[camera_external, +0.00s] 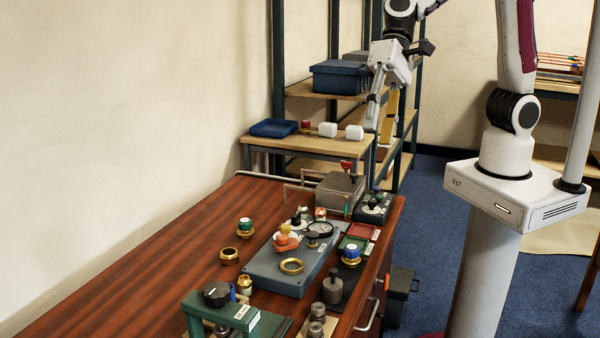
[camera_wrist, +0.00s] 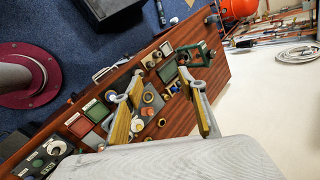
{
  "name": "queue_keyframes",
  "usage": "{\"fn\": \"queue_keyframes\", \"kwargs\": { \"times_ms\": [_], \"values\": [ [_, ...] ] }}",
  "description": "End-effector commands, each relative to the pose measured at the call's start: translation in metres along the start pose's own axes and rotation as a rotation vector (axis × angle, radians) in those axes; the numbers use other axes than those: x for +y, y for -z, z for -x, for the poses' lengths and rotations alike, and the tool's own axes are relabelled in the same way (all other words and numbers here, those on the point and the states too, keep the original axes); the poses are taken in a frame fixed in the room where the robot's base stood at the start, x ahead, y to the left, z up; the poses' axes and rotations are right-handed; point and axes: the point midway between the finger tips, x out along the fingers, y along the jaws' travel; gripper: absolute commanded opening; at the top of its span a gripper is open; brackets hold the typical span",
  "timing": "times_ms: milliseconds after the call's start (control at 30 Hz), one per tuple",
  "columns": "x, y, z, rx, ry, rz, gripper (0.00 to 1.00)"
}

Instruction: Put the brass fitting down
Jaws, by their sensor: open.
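My gripper (camera_external: 380,137) is open and empty, raised high beyond the far end of the wooden bench. In the wrist view, its two yellow-padded fingers (camera_wrist: 161,82) stand wide apart, with the bench far below. Several brass-coloured parts are on the bench, and I cannot tell which is the brass fitting. A brass nut (camera_external: 229,255) lies on the bare wood at the left. A brass ring (camera_external: 291,267) lies flat on the blue-grey plate (camera_external: 262,268). A small brass piece (camera_external: 244,285) stands beside the green frame. None touches my gripper.
The green frame with a black knob (camera_external: 217,295) stands at the front. A dial gauge (camera_external: 320,230), a grey box (camera_external: 340,193) and a control box (camera_external: 373,207) crowd the right side. The bench's left side (camera_external: 140,265) is clear. A shelf with blue bins (camera_external: 340,78) stands behind.

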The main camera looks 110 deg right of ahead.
Motion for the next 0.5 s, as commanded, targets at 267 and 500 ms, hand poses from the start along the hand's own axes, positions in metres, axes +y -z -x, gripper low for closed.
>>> {"fn": "queue_keyframes", "kwargs": {
  "times_ms": [267, 500],
  "values": [
    [-0.019, 0.038, -0.044, -0.020, 0.044, -0.247, 0.41],
    [-0.028, 0.074, -0.082, -0.030, 0.081, -0.462, 0.41]
  ]
}}
